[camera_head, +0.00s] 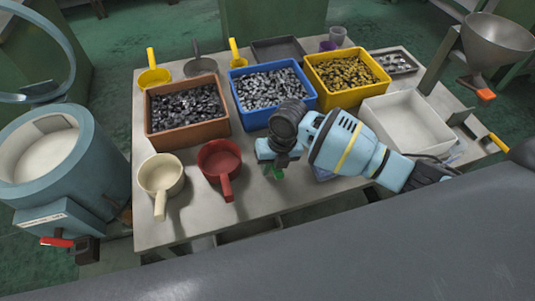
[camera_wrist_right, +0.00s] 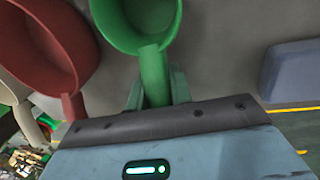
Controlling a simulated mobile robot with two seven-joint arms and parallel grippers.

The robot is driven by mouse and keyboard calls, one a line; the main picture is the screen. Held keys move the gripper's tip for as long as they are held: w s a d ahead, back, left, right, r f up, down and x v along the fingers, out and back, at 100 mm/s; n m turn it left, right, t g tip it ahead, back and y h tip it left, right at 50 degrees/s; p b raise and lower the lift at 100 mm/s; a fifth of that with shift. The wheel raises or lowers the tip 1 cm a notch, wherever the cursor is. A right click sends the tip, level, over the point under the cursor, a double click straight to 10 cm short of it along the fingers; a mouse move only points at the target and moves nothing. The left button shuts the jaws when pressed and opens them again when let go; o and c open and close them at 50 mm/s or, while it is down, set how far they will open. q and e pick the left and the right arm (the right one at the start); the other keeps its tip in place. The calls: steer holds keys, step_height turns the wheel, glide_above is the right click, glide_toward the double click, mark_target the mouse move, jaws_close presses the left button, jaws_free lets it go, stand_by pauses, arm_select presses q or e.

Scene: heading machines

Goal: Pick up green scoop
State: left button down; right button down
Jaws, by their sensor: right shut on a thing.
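The green scoop (camera_wrist_right: 153,72) shows in the right wrist view, with its round cup at the top and its handle pointing down between my fingers. My right gripper (camera_wrist_right: 157,92) is shut on that handle. In the head view my right gripper (camera_head: 277,160) is over the table's front part, and only a small bit of the green scoop (camera_head: 278,173) shows below it; the rest is hidden by my arm. I cannot tell whether the scoop still touches the table. My left gripper is not in view.
A red scoop (camera_head: 220,160) and a cream scoop (camera_head: 161,174) lie left of my gripper. Brown (camera_head: 188,135), blue (camera_head: 254,119) and yellow (camera_head: 345,101) bins of metal parts stand behind. An empty white tray (camera_head: 408,120) is at right. A blue-grey machine (camera_head: 66,170) stands left.

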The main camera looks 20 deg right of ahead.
step_height(320, 180, up, 10)
steer(key=shift+r, duration=0.1)
stand_by(0.5)
stand_by(1.4)
steer(key=m, duration=0.1)
steer(key=r+m, duration=0.1)
steer(key=m, duration=0.1)
steer(key=r+m, duration=0.1)
steer(key=shift+s+d+t, duration=0.1)
steer(key=shift+s+t, duration=0.15)
steer(key=shift+t, duration=0.15)
steer(key=s+d+r+m+h, duration=0.2)
steer(key=s+d+r+m, duration=0.1)
steer(key=m, duration=1.2)
steer(key=s+d+r+m+h, duration=0.2)
steer(key=s+d+m, duration=0.3)
steer(key=m, duration=1.1)
steer(key=shift+s+d+r+m+g, duration=0.15)
steer(key=shift+s+r+m+g, duration=0.15)
steer(key=shift+s+r+g, duration=0.15)
